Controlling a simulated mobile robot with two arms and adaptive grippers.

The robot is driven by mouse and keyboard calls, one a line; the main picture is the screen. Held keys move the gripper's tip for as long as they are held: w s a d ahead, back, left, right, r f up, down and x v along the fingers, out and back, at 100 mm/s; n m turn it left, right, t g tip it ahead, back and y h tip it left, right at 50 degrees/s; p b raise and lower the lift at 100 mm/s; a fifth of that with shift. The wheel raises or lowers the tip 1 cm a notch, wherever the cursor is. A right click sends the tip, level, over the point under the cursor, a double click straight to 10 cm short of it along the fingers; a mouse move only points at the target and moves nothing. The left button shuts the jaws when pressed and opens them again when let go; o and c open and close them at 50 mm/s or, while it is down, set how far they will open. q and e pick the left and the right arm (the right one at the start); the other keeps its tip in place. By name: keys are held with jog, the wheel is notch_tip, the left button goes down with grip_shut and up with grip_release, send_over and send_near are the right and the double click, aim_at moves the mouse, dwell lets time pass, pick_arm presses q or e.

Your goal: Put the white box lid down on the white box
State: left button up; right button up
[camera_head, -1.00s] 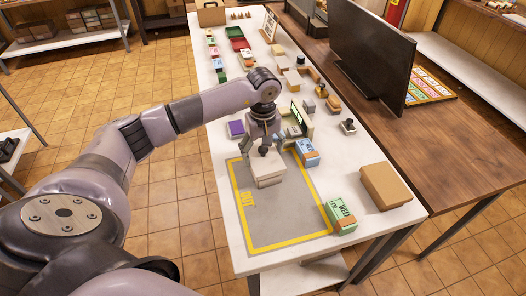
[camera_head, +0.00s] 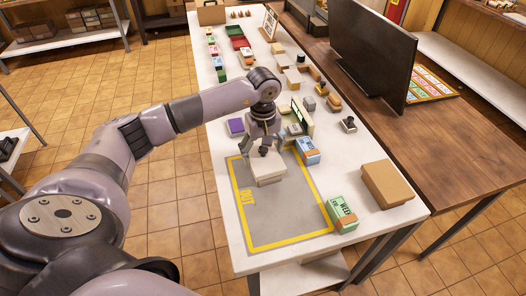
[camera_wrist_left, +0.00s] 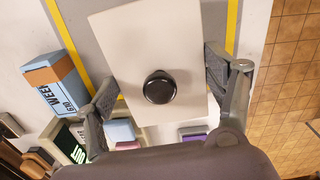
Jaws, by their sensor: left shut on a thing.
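The white box lid (camera_wrist_left: 140,50) is a pale flat panel with a round black knob (camera_wrist_left: 160,87) in the left wrist view. My left gripper (camera_wrist_left: 160,85) has one finger at each long edge of it and is shut on it. In the head view my left gripper (camera_head: 262,150) points down over the lid (camera_head: 267,163). The white box (camera_head: 271,182) is directly below, on the grey mat. The lid looks level and lined up with the box; I cannot tell whether they touch. The lid hides the box's inside. My right gripper is not in view.
The grey mat (camera_head: 280,215) has a yellow border and free room in front of the box. A blue-orange carton (camera_head: 307,152) stands close to the right, a green carton (camera_head: 341,214) and a brown box (camera_head: 386,185) further right. Several small items line the table behind.

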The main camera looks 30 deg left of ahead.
pick_arm(q)
jog(key=shift+f+b, duration=0.35)
jog(key=shift+b, duration=0.15)
dwell(0.4)
jog(key=o, duration=1.2)
notch_tip(320, 180, up, 12)
jog(key=shift+r, duration=0.1)
dwell(0.4)
